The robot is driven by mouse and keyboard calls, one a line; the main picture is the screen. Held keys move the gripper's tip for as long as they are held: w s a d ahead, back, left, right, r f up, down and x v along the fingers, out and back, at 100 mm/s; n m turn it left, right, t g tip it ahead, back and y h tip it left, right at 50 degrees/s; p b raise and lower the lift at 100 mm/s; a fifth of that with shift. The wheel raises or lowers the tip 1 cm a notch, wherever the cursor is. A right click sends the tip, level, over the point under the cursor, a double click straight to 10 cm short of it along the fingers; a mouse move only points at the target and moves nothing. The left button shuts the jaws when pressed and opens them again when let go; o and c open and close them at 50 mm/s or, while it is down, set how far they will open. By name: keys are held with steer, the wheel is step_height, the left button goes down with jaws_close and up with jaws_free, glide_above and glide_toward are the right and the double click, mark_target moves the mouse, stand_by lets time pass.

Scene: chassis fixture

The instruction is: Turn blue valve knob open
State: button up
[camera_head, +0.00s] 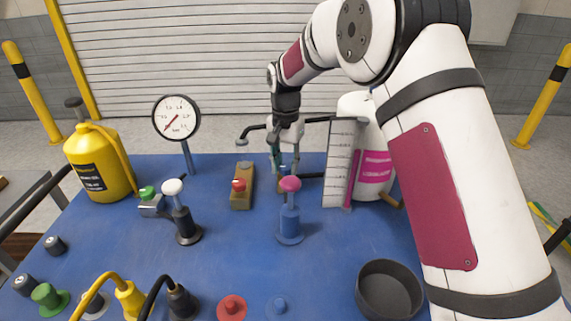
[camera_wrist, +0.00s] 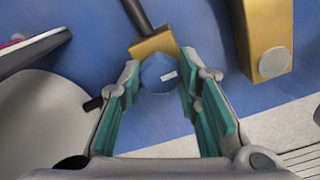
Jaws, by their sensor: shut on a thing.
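The blue valve knob (camera_wrist: 157,74) shows in the wrist view as a round blue cap with a small light mark. It sits against a brass body (camera_wrist: 152,44) with a dark pipe running off it. My gripper (camera_wrist: 160,68) has its teal-padded fingers on either side of the knob and is shut on it. In the head view my gripper (camera_head: 278,165) points down at the back middle of the blue table. There the fingers and the pink-topped lever in front hide most of the valve.
A blue lever with a pink ball (camera_head: 289,186) stands just in front of my gripper. A brass block with a red button (camera_head: 241,187) is to its left, a ruled white plate (camera_head: 341,160) and white canister (camera_head: 377,160) to its right. A dark bowl (camera_head: 361,295) stands at front right.

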steer(key=shift+n, duration=0.3)
steer(key=n+b, duration=0.1)
steer(key=n, duration=0.2)
steer(key=shift+n+b, duration=0.3)
steer(key=shift+n, duration=0.1)
steer(key=n+b, duration=0.1)
steer(key=n, duration=0.3)
steer(key=shift+d+n, duration=0.1)
steer(key=shift+n, duration=0.2)
steer(key=n, duration=0.4)
steer(key=shift+b, duration=0.3)
steer(key=n, duration=0.4)
steer(key=shift+w+n, duration=0.1)
steer(key=shift+n, duration=0.5)
steer(key=o, duration=1.1)
steer(key=shift+o, duration=0.2)
steer(key=shift+r, duration=0.15)
